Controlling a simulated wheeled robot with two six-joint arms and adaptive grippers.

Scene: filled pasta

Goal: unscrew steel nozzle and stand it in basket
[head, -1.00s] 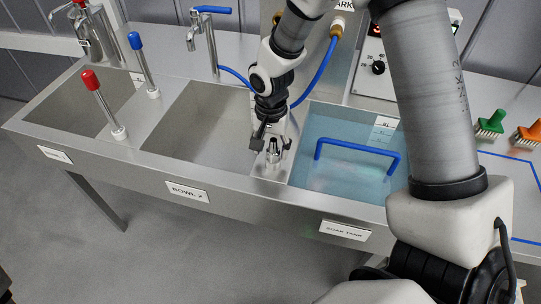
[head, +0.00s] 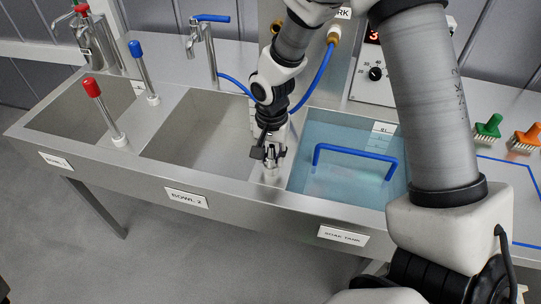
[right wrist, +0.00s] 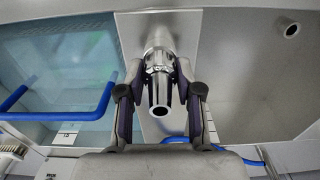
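The steel nozzle (head: 270,170) stands upright on the strip between the second bowl and the soak tank. In the right wrist view the nozzle (right wrist: 160,93) lies between my fingers, its open end toward the camera. My right gripper (head: 268,154) comes down from above with one finger on each side of it. In the right wrist view the gripper (right wrist: 160,75) has both fingertips against the nozzle's sides. A blue handle (head: 355,149) rises from the water in the soak tank; a basket body under it cannot be made out. My left gripper is not in view.
The soak tank (head: 338,233) is right of the nozzle, the empty second bowl (head: 195,130) left. A red-capped post (head: 103,108) and a blue-capped post (head: 145,72) stand between bowls. A blue hose (head: 314,78) hangs behind my wrist. Brushes (head: 488,128) lie at right.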

